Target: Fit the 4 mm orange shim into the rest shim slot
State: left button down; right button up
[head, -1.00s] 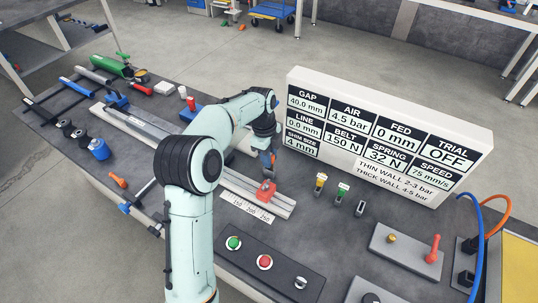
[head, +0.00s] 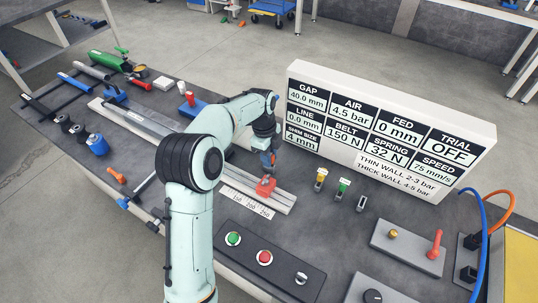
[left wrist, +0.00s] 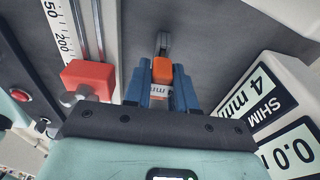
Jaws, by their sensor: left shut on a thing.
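My left gripper (head: 272,162) is over the bench between the rail and the sign board. In the left wrist view its blue fingers (left wrist: 162,88) are shut on the orange shim (left wrist: 161,70), whose pale label with "mm" faces the camera. A narrow grey slotted piece (left wrist: 162,42) shows just beyond the shim; I cannot tell whether they touch. In the head view my arm hides this piece, and the shim is too small to make out clearly. My right gripper is not in view.
A red stop block (head: 265,187) sits on the rail beside the gripper. The sign board (head: 385,125) stands close on the other side. A yellow-topped holder (head: 320,179), a green-topped holder (head: 343,189) and a grey holder (head: 361,203) stand to the right.

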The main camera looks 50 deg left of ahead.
pick_arm(q)
jog(key=c, duration=0.8)
grip_release()
jog(key=shift+c, duration=0.2)
notch_tip(320, 180, up, 13)
jog(key=a+p, duration=0.1)
jog(key=p, duration=0.1)
jog(key=shift+s+a, duration=0.25)
jog(key=shift+a, duration=0.05)
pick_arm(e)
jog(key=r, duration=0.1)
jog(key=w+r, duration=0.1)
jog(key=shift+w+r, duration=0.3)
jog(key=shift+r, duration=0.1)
